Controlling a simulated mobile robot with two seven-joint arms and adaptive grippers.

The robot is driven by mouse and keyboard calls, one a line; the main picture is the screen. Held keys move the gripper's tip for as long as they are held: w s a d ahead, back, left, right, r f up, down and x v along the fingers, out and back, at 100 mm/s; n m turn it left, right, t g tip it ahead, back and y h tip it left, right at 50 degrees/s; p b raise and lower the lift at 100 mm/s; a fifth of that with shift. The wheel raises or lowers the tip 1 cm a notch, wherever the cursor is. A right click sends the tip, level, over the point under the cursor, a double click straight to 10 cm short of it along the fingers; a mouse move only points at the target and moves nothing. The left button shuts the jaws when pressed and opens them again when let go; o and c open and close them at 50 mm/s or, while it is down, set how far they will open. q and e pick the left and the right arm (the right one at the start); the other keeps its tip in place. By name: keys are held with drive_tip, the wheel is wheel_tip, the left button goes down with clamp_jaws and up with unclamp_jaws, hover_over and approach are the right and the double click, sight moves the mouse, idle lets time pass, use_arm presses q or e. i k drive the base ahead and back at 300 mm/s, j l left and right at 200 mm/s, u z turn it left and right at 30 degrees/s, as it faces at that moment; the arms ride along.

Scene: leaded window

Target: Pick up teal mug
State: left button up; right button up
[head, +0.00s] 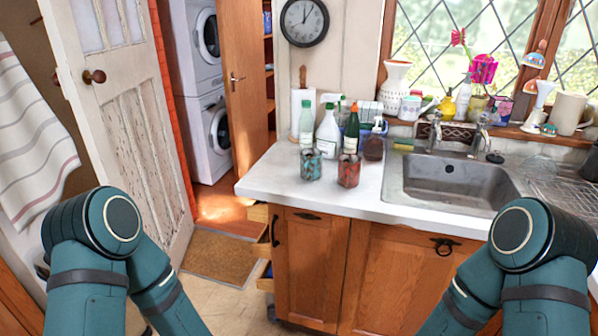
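A teal mug (311,164) with a mottled, darker pattern stands upright near the front left of the white counter. A similar mug in reddish brown (349,170) stands just to its right, with a small gap between them. Both mugs look open at the top; their insides are hard to make out. My two teal arms come in at the lower left and lower right and bend down out of the picture. Neither gripper shows, and nothing of mine touches the mugs.
Several bottles, including a white one (327,132) and a green one (352,130), stand right behind the mugs. A steel sink (455,183) is to the right. Counter (285,180) in front of the mugs is clear. An open drawer (260,233) sticks out below left.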

sight(311, 159)
drive_tip(key=j+z, duration=0.1)
drive_tip(key=z, duration=0.3)
drive_tip(key=i+j+z, duration=0.1)
drive_tip(key=z, duration=0.35)
drive_tip(key=j+z, duration=0.1)
drive_tip(key=z, duration=0.3)
drive_tip(key=j+z, duration=0.15)
drive_tip(key=z, duration=0.3)
drive_tip(key=j+z, duration=0.65)
drive_tip(key=j, duration=0.25)
drive_tip(key=k+j+z, duration=0.1)
drive_tip(key=j, duration=0.2)
drive_tip(key=k+j+z, duration=0.1)
drive_tip(key=j, duration=0.2)
drive_tip(key=k+j+z, duration=0.15)
drive_tip(key=j, duration=0.1)
